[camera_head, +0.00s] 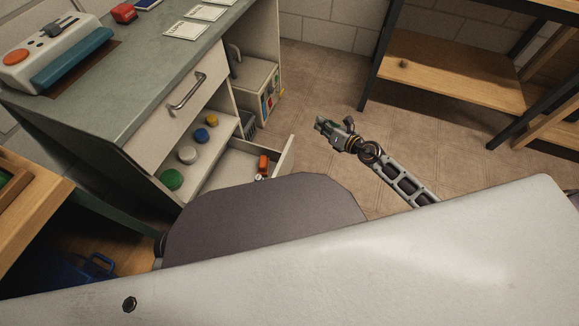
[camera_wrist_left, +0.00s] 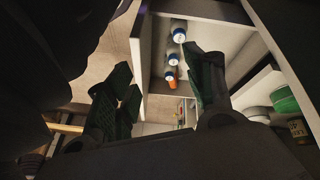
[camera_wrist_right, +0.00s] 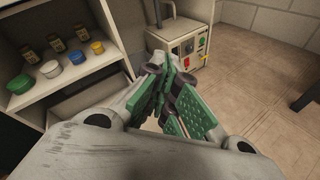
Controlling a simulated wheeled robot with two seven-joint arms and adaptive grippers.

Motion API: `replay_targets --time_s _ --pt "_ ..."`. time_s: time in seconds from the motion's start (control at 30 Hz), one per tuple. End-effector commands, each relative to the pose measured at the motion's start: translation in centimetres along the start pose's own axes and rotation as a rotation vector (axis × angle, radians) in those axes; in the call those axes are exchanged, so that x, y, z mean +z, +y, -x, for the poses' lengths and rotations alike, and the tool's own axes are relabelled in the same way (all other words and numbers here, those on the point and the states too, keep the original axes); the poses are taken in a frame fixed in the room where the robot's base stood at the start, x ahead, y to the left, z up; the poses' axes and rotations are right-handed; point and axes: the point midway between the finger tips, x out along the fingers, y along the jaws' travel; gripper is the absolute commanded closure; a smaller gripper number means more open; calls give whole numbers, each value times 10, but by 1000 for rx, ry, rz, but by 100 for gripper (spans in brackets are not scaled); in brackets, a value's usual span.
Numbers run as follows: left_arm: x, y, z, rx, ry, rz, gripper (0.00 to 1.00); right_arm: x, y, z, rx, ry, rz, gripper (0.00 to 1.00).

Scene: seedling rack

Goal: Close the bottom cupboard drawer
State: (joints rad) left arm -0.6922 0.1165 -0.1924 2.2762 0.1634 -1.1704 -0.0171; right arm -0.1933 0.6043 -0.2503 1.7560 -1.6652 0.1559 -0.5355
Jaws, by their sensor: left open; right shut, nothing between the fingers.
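The bottom cupboard drawer (camera_head: 286,156) is pulled out from the pale cupboard (camera_head: 142,152) with the grey-green top. An orange item (camera_head: 263,164) lies in it; my own body hides its near part. In the left wrist view, the drawer's pale wall (camera_wrist_left: 141,38) and several items inside show beyond my left gripper (camera_wrist_left: 160,92). That gripper is open with nothing held; whether it touches the drawer I cannot tell. It is hidden in the head view. My right gripper (camera_head: 329,126) is shut and empty, to the right of the drawer, apart from it. It also shows in the right wrist view (camera_wrist_right: 170,95).
The upper drawer with a bar handle (camera_head: 187,92) is shut. Jars with coloured lids (camera_head: 188,154) stand on the open shelf. A wooden rack (camera_head: 450,75) stands far right; the floor between is clear.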

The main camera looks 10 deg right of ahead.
Motion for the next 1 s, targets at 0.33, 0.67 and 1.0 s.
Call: replay_targets --time_s 0.33,0.67,1.0 --pt "-9 2 -2 9 45 4 47 -75 2 12 103 300 325 100" --pt "-19 3 -1 14 92 4 47 -131 6 39 249 552 569 100" --pt "-23 2 -1 13 109 3 47 -147 12 52 348 618 692 100"
